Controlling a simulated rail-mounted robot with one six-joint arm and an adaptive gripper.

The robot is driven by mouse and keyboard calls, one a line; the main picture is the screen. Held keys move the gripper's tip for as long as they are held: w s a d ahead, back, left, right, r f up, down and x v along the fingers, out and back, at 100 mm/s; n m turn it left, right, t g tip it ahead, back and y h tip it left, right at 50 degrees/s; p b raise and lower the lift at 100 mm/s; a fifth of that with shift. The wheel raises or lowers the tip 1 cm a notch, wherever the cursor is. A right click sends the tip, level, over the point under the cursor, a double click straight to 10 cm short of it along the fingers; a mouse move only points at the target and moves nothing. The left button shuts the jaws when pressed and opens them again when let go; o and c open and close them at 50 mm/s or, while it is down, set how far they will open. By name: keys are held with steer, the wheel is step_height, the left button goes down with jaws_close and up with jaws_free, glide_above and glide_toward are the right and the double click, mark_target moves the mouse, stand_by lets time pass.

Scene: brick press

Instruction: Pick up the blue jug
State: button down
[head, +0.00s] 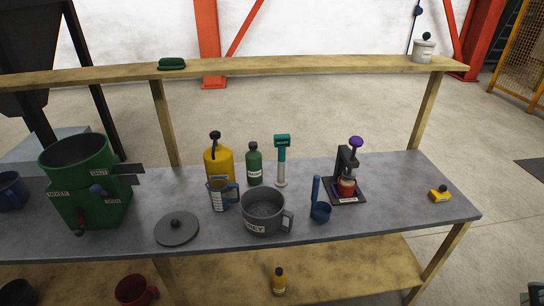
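A jug with a blue rim and blue handle (218,197) stands upright on the grey table top in the head view, left of the table's middle. Its body looks pale or clear with a marked front, and its handle points right. It stands in front of the yellow can (218,162) and covers part of it. A plain dark blue mug-like vessel (11,192) stands at the far left, cut by the picture edge.
A grey pot (264,213) stands close to the jug's right, and a grey lid (177,229) lies to its front left. A green bottle (254,165), teal-handled tool (282,158), blue ladle (320,212), black press (346,172) and green mixer (88,185) stand around. A wooden shelf (300,65) runs behind.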

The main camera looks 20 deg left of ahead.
steer(key=c, duration=3.3)
jaws_free()
steer(key=shift+c, duration=0.2)
steer(key=o, duration=0.8)
steer(key=shift+w, duration=0.1)
